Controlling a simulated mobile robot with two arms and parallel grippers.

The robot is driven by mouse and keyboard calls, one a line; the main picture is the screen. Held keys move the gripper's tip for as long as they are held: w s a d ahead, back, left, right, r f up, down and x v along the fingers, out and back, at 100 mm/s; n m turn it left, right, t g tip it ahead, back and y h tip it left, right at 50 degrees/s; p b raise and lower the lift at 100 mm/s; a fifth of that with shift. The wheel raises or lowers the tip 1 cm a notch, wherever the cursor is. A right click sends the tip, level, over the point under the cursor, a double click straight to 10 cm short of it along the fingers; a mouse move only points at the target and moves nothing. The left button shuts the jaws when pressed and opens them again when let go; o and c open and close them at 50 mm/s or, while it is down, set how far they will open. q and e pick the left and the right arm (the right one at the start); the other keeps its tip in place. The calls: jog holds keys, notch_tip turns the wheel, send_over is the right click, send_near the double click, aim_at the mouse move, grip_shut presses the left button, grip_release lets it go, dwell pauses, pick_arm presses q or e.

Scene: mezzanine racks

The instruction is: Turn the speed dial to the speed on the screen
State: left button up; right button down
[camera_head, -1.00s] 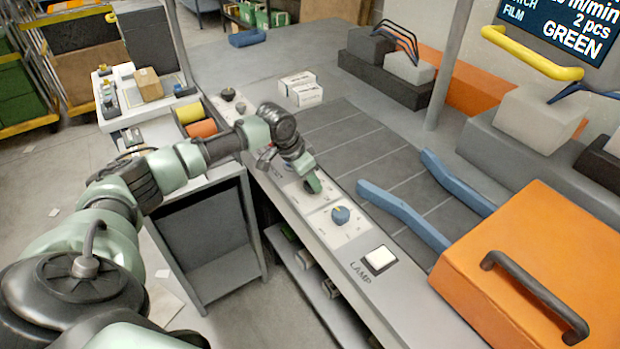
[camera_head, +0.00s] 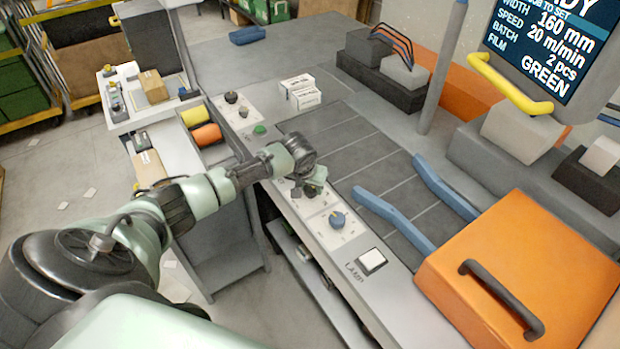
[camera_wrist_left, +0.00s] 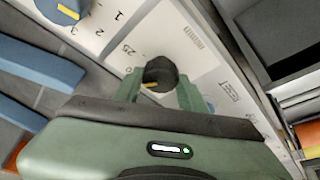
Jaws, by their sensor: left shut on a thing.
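The screen (camera_head: 548,42) at the upper right reads width 160 mm, speed 20 m/min, batch 2 pcs and film green. The speed dial is a black knob (camera_wrist_left: 161,72) with a yellow mark on a white plate; the number 25 shows beside it in the left wrist view. My left gripper (camera_head: 311,188) is down at the panel, shut on this knob, with a finger on each side. It mostly hides the knob in the head view, and most of the scale is hidden in the wrist view. My right gripper is not in view.
A blue dial (camera_head: 338,220) numbered 1, 2, 3 and a white lamp button (camera_head: 371,261) lie nearer on the panel. A green button (camera_head: 260,129) and black knobs (camera_head: 231,97) lie farther along. Blue rails (camera_head: 394,218) and an orange cover (camera_head: 520,270) stand to the right.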

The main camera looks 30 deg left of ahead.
pick_arm(q)
jog(key=shift+n+y+p, duration=0.4)
jog(key=shift+n+p, duration=0.2)
jog(key=shift+n, duration=0.2)
grip_shut()
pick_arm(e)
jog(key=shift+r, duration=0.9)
pick_arm(q)
jog(key=o, duration=1.3)
grip_release()
jog(key=shift+o, duration=0.2)
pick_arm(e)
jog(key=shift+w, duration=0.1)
pick_arm(q)
jog(key=shift+r, duration=0.1)
jog(key=b+v, duration=0.1)
jog(key=v, duration=0.6)
jog(key=shift+r, duration=0.3)
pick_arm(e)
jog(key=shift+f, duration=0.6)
pick_arm(q)
jog(key=shift+s, duration=0.1)
